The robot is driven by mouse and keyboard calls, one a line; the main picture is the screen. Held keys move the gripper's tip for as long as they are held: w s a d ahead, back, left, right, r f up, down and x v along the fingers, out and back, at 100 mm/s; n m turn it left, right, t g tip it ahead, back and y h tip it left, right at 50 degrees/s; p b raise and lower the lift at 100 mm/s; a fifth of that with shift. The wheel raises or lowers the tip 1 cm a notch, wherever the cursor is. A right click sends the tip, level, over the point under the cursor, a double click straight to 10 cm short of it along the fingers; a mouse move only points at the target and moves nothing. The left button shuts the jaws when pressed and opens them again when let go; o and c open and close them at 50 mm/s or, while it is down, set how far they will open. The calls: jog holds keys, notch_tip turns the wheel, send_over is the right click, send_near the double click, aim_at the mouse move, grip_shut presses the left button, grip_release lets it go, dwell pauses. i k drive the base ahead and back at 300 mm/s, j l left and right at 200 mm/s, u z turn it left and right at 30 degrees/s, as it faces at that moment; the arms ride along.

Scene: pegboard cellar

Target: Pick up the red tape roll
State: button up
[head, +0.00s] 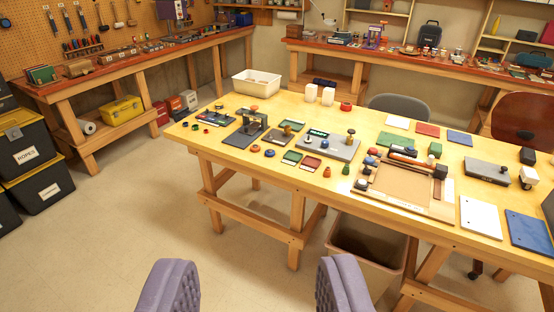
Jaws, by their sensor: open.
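My gripper (257,268) shows at the bottom of the picture as two purple-grey fingers, wide apart with only floor between them. It is open and empty, in front of the long yellow table (400,215) and clear of it. A small red roll-like thing (346,106) lies near the table's far edge, right of two white containers, and looks most like the red tape roll. Smaller red round things (255,148) lie at the table's left middle; they are too small to tell what they are.
The table holds a grey stand (247,129), a grey plate (329,146), a brown board (405,184), a white tub (256,83) and several small items. A bin (368,245) stands below. Chairs (400,107) stand behind. Floor at the left front is clear.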

aim_at(346, 106)
jog(key=i+z, duration=0.1)
jog(key=i, duration=0.4)
jog(key=i+j+z, duration=0.1)
jog(key=i, duration=0.4)
jog(key=i+j+z, duration=0.1)
jog(key=i, duration=0.4)
jog(key=i+j+z, duration=0.1)
jog(key=i, duration=0.4)
jog(key=i+j+z, duration=0.15)
jog(key=i, duration=0.3)
jog(key=j, duration=0.1)
